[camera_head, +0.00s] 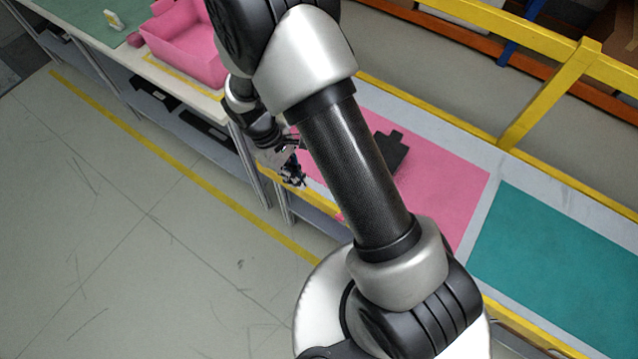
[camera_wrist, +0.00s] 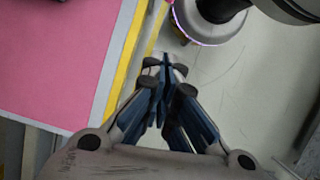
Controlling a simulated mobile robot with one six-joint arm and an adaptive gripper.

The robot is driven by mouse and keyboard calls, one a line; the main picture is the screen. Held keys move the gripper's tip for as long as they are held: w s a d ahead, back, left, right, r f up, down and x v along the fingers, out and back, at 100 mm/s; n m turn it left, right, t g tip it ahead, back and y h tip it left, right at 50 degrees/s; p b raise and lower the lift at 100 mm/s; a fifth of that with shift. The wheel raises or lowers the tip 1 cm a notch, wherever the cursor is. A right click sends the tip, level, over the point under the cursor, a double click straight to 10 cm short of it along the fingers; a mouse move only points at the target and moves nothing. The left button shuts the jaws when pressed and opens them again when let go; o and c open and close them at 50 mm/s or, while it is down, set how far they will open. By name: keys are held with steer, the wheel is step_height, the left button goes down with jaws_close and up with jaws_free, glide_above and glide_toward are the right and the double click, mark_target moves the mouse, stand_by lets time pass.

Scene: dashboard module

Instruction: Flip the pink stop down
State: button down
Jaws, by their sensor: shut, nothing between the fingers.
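My gripper (camera_head: 292,176) hangs at the yellow front edge of the table with the pink mat (camera_head: 450,190), in the head view partly behind my arm. In the wrist view my gripper (camera_wrist: 165,68) has its fingertips together, with nothing between them. The fingers are over the floor, just outside the yellow edge strip (camera_wrist: 122,75). I cannot make out the pink stop for certain in either view. My arm hides much of the mat and part of the front edge in the head view.
A black flat part (camera_head: 390,152) lies on the pink mat. A teal mat (camera_head: 560,265) is to the right. A pink bin (camera_head: 190,45) stands on the table at upper left. A yellow rail (camera_head: 545,100) runs behind. The floor (camera_head: 120,220) in front is clear.

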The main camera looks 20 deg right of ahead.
steer(key=shift+s+f, duration=0.2)
steer(key=shift+f, duration=0.5)
steer(key=s+d+f+b, duration=0.4)
steer(key=s+d+f, duration=0.1)
steer(key=f, duration=0.3)
steer(key=shift+s+d+f, duration=0.15)
steer(key=shift+s+f, duration=0.1)
steer(key=shift+s, duration=0.1)
steer(key=shift+w, duration=0.1)
